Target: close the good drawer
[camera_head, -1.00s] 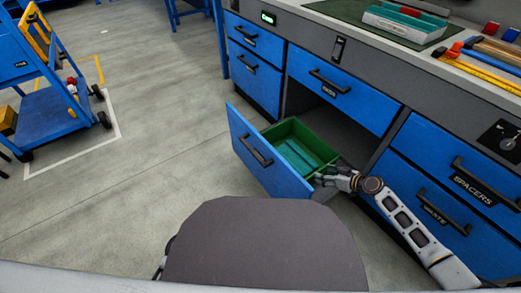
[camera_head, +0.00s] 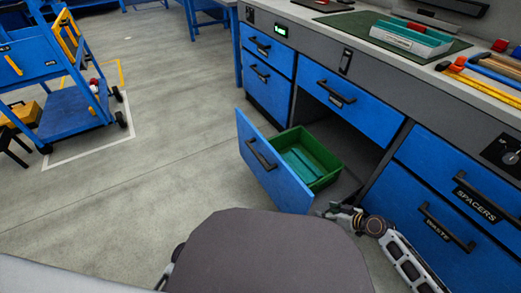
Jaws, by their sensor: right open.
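A drawer with a blue front (camera_head: 269,163) and a black handle stands pulled out of the workbench. A green tray (camera_head: 306,160) sits inside it. I see no label on this drawer front. My right gripper (camera_head: 328,211) is open and low, beside the right end of the drawer front, near its edge; I cannot tell whether they touch. My left gripper is not in view. The cabinet opening behind the drawer is dark.
Shut blue drawers surround the opening, including those labelled SPACERS (camera_head: 477,201) and WASTE (camera_head: 443,228). The benchtop holds a teal tray (camera_head: 411,38) and several tools. A blue cart (camera_head: 75,108) stands at left. The floor (camera_head: 170,150) between is clear.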

